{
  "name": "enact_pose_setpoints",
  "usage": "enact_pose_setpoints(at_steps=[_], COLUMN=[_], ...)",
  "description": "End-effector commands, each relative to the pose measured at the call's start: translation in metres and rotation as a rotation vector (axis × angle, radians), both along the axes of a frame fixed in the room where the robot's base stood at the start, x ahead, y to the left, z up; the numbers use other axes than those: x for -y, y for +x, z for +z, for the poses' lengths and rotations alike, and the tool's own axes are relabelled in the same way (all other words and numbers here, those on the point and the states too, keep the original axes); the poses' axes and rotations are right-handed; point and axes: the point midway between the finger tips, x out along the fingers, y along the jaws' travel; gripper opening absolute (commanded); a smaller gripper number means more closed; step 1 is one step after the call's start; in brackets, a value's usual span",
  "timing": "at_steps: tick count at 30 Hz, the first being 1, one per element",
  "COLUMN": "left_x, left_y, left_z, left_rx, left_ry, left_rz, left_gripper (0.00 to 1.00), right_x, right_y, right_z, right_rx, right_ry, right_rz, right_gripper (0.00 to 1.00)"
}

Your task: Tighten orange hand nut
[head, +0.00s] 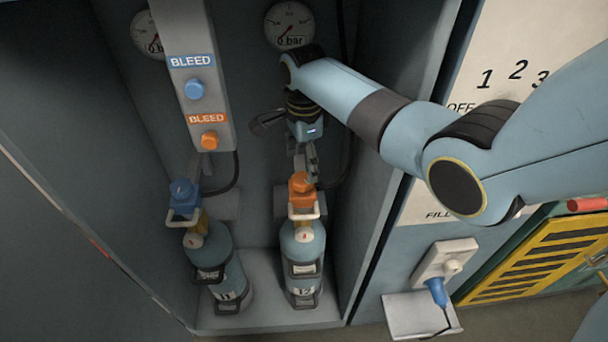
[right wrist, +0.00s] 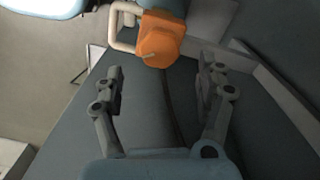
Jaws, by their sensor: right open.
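The orange hand nut (head: 300,188) sits at the top of the right gas bottle (head: 303,247), which is labelled 12. My right gripper (head: 306,165) is just above the nut in the head view, and its arm comes in from the right. In the right wrist view the orange nut (right wrist: 160,40) lies beyond the two fingertips, about midway between them. My right gripper (right wrist: 160,85) is open, with nothing between its fingers. A pale handle (right wrist: 122,27) stands beside the nut. My left gripper is not in view.
A blue hand nut (head: 184,194) tops the left bottle (head: 216,265). A bleed panel (head: 193,75) hangs in front of the left gauge, above the left bottle. The right gauge (head: 290,27) reads near 0 bar. The cabinet's side wall (head: 385,235) stands close to the right bottle.

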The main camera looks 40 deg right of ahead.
Motion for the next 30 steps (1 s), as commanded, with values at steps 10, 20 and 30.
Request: enact_pose_setpoints(at_steps=[10,20,30], left_x=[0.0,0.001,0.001], left_y=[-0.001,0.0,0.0], left_z=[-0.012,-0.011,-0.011], left_rx=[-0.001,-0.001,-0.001], left_ry=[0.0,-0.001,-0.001], left_rz=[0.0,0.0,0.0], left_gripper=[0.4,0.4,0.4], right_x=[0.0,0.0,0.0], right_y=[0.0,0.0,0.0], right_z=[-0.046,-0.047,-0.047], right_rx=[0.001,0.001,0.001], right_ry=[0.0,0.0,0.0], right_rz=[0.0,0.001,0.001], right_gripper=[0.73,0.69,0.25])
